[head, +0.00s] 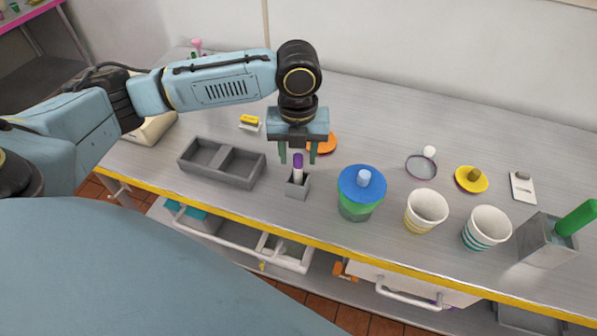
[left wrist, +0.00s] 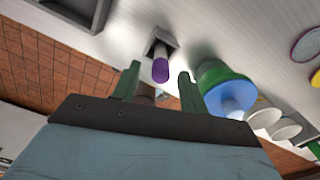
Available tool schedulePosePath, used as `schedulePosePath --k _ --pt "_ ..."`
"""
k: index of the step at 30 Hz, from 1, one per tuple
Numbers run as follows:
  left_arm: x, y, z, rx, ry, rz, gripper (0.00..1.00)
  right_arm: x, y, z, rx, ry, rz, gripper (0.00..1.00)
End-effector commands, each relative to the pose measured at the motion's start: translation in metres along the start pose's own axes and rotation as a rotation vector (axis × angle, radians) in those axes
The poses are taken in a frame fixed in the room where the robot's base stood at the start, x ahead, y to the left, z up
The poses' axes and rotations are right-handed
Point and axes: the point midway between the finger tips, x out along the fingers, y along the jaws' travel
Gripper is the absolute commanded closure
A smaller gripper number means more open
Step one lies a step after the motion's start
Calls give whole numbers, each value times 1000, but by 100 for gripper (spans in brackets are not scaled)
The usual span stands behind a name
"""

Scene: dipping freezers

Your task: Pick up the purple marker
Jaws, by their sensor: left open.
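The purple marker (head: 298,168) has a purple top and a white body. It stands upright in a small grey square holder (head: 297,187) near the front edge of the table. My left gripper (head: 297,158) is open and points down just above the marker. In the left wrist view, the purple marker tip (left wrist: 160,70) shows between the two green fingers of the left gripper (left wrist: 158,84), with the grey holder (left wrist: 162,41) around its far end. The fingers do not appear to touch the marker. My right gripper is not in view.
A grey two-compartment tray (head: 222,163) lies left of the holder. A green container with a blue lid (head: 361,193) stands close on the right. Two cups (head: 426,211) and a grey box with a green marker (head: 577,218) stand farther right. An orange disc (head: 322,144) lies behind.

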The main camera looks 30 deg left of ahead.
Motion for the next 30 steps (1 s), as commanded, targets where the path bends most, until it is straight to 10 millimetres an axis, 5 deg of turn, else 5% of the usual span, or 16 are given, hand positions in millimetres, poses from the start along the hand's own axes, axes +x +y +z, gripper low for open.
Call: schedulePosePath --k 4,10,20,30 --pt "17 0 0 0 2 2 56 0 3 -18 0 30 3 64" --pt "45 0 1 0 1 1 56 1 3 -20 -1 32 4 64" --pt "52 0 1 0 0 0 58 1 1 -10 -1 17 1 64" --pt "52 0 1 0 0 0 100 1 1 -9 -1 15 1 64"
